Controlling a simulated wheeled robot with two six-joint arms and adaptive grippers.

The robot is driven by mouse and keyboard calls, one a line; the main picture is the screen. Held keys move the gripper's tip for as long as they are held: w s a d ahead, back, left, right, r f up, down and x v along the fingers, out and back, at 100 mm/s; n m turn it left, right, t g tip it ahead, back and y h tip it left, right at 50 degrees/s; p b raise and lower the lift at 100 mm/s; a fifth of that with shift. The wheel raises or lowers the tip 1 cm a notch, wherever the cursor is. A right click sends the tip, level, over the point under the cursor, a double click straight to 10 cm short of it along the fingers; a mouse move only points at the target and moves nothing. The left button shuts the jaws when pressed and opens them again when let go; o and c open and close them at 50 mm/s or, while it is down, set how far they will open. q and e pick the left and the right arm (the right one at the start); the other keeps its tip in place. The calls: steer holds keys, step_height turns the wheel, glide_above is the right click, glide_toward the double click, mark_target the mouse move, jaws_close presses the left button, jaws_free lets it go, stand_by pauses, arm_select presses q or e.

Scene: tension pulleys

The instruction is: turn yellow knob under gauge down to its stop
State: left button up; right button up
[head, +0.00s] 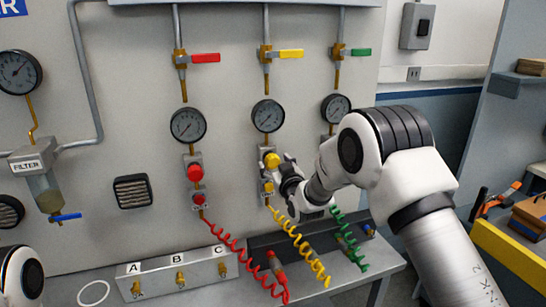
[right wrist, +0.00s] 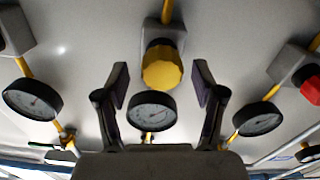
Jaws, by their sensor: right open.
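The yellow knob (head: 271,160) is on a small grey block under the middle gauge (head: 268,116) on the wall panel. In the right wrist view, which looks upside down, the yellow knob (right wrist: 161,67) is ahead of the fingertips, roughly centred between them. The middle gauge (right wrist: 151,112) shows between the fingers there. My right gripper (head: 279,173) is open and empty, just to the lower right of the knob in the head view. In the right wrist view my right gripper (right wrist: 161,82) has both fingers spread wide, not closed on the knob. My left gripper is out of view.
A red knob (head: 195,172) sits under the left gauge (head: 187,125). My right arm partly covers the station under the right gauge (head: 336,107). Coiled red (head: 235,252), yellow (head: 299,243) and green (head: 347,237) hoses hang below. A grey manifold (head: 205,272) stands at lower left.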

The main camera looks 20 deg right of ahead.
steer(key=shift+w+a+f, duration=0.1)
steer(key=shift+w, duration=0.4)
steer(key=shift+w+a+f, duration=0.1)
steer(key=shift+w, duration=0.35)
steer(key=shift+s+d+r, duration=0.1)
steer(key=shift+s, duration=0.15)
steer(key=c, duration=1.1)
steer(key=shift+c, duration=0.2)
